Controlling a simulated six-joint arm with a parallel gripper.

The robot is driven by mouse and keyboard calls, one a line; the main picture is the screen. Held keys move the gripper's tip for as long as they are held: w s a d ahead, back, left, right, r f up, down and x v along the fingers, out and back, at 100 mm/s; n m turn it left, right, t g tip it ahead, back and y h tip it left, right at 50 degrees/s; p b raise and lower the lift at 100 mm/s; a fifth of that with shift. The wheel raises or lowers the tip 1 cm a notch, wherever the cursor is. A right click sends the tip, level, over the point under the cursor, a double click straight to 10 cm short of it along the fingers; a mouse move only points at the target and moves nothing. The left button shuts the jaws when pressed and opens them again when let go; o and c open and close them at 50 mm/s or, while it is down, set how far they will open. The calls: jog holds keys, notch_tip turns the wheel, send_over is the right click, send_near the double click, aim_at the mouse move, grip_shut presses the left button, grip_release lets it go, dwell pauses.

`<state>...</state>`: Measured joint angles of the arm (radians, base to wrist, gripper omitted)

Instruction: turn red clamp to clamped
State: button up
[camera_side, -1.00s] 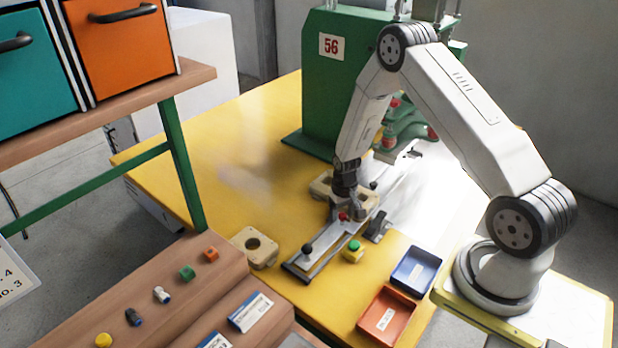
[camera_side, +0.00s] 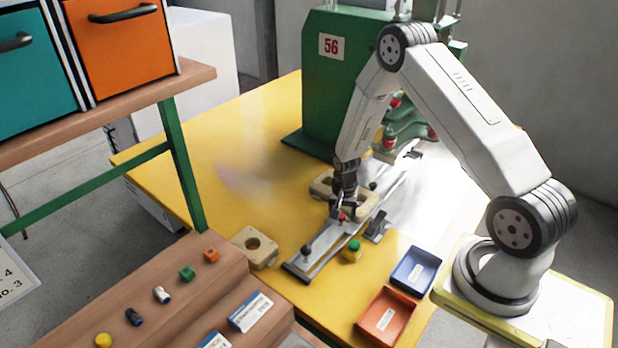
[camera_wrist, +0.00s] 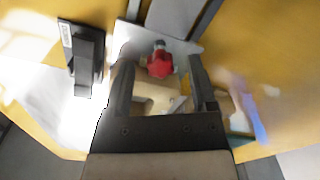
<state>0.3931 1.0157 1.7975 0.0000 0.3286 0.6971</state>
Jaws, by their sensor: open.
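The red clamp (camera_wrist: 160,63) shows in the wrist view as a red knob with a grey metal top, lying between my two open fingers. In the side view the red clamp (camera_side: 342,217) is a small red spot at the front of a beige block on the metal rail. My gripper (camera_wrist: 160,72) is open, with a dark finger on each side of the red knob and no clear contact. In the side view my gripper (camera_side: 339,208) points down just above the clamp and partly hides it. The clamp's exact turn is hard to tell.
The metal rail (camera_side: 305,265) carries black knobs. The green machine (camera_side: 335,85) rises behind. Open yellow table (camera_side: 215,165) lies to the left.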

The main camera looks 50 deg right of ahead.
aim_at(341, 216)
jog(key=m, duration=0.7)
jog(key=shift+m, duration=0.4)
jog(key=r, duration=0.8)
jog(key=shift+a+r, duration=0.25)
jog(key=s+a+r+n+t, duration=0.1)
jog(key=s+a+r+n, duration=0.4)
jog(key=n, duration=0.5)
jog(key=s+a+r+n+t, duration=0.1)
jog(key=s+a+r+n, duration=0.4)
jog(key=a+r+n, duration=0.3)
jog(key=shift+s+a+r+n+t, duration=0.3)
jog(key=shift+s+a+r+n, duration=0.1)
jog(key=shift+a+n, duration=0.85)
jog(key=shift+a, duration=0.1)
